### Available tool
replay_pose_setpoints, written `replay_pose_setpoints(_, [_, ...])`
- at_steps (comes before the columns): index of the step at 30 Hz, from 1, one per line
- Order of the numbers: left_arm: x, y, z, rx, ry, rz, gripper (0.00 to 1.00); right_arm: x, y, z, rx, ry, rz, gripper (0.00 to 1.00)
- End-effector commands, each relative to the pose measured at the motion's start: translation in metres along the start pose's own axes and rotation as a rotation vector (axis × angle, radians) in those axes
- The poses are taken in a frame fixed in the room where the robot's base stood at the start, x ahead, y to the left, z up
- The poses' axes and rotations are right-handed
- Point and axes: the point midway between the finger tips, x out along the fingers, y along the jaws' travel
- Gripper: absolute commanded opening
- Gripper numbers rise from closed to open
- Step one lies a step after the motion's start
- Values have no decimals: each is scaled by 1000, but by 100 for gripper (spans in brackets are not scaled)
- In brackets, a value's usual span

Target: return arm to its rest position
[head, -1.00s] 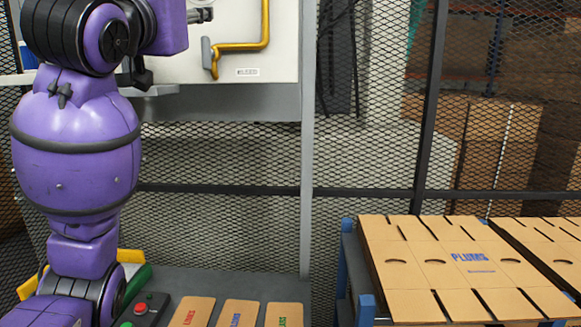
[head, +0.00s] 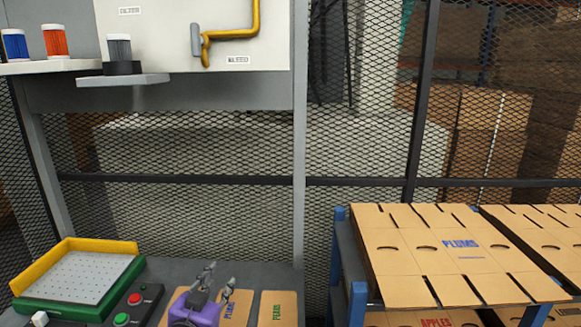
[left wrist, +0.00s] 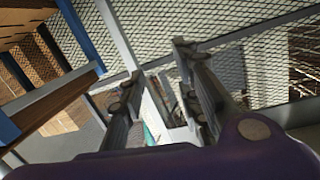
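My left gripper (head: 219,277) shows low in the head view, with its purple wrist over the bench and in front of the cardboard sample cards. Its two grey fingers are spread apart with nothing between them. In the left wrist view the gripper (left wrist: 155,72) is also open and empty, with mesh fence and a pale post beyond the fingertips. The rest of my left arm is below the head view. My right gripper is in neither view.
A control box with red and green buttons (head: 133,305) and a green tray with a yellow guard (head: 80,275) are left of the gripper. Stacked PLUMS blanks (head: 400,265) lie on a blue-posted cart at right. Blue (head: 14,44) and orange (head: 55,40) jars stand on a shelf.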

Motion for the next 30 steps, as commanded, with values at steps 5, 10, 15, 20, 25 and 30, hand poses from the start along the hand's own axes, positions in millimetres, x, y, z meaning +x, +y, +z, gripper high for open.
replay_pose_setpoints(5, [-64, 29, 128, -55, -164, 5, 30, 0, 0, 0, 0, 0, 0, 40])
replay_pose_setpoints(10, [-142, 58, 229, -119, -337, 0, 30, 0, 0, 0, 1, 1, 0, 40])
replay_pose_setpoints(15, [-227, 84, 304, -183, -510, -13, 30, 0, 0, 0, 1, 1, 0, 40])
replay_pose_setpoints(20, [-283, 96, 340, -218, -611, -28, 30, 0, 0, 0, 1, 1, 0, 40])
replay_pose_setpoints(25, [-303, 98, 351, -225, -646, -35, 30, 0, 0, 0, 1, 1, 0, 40])
replay_pose_setpoints(30, [-303, 98, 352, -225, -648, -35, 30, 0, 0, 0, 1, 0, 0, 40])
